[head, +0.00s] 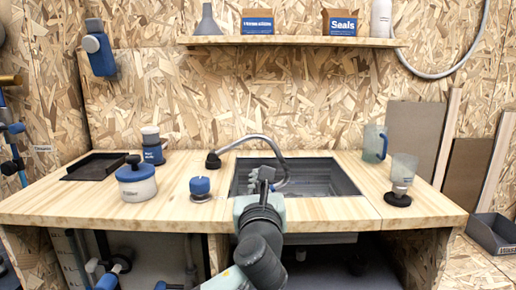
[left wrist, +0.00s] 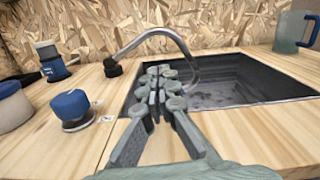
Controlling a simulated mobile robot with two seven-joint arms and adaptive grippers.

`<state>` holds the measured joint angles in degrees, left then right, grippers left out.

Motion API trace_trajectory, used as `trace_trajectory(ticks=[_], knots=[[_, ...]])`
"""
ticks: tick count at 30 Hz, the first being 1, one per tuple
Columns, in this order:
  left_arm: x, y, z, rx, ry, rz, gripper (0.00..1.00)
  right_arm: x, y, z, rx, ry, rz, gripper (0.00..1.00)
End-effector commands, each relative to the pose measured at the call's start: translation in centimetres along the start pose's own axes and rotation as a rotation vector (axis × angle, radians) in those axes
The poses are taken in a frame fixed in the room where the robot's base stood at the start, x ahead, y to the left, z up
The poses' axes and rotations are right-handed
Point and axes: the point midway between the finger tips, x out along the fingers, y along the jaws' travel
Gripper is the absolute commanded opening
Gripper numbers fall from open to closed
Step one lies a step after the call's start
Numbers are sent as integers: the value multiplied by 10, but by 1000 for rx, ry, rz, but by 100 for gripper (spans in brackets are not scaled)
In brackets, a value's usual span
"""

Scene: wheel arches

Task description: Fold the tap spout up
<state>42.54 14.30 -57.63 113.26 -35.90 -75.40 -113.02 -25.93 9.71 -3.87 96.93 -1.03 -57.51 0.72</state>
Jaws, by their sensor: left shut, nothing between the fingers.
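The spout also shows in the left wrist view (left wrist: 160,32), beyond my fingers. My left gripper (head: 263,182) is in front of the spout, over the near left part of the sink. Its fingers are shut and empty in the left wrist view (left wrist: 160,85). Whether they touch the spout is unclear. My right gripper is not in view.
The front counter strip is mostly clear.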

Motion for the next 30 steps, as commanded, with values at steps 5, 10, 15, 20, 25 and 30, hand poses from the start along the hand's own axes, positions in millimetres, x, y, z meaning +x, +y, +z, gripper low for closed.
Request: trace_trajectory(ticks=[5, 10, 15, 20, 25, 30], knots=[[41, 0, 1, 2, -1, 2, 0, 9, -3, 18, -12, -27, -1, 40], [78, 0, 1, 2, 0, 3, 0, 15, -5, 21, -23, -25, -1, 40], [116, 1, 1, 2, 0, 3, 0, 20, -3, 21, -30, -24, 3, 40], [145, 0, 1, 1, 0, 2, 0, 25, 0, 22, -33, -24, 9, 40], [164, 0, 0, 0, 0, 0, 0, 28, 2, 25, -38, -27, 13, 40], [171, 0, -1, 1, 1, 0, 0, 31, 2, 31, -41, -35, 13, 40]])
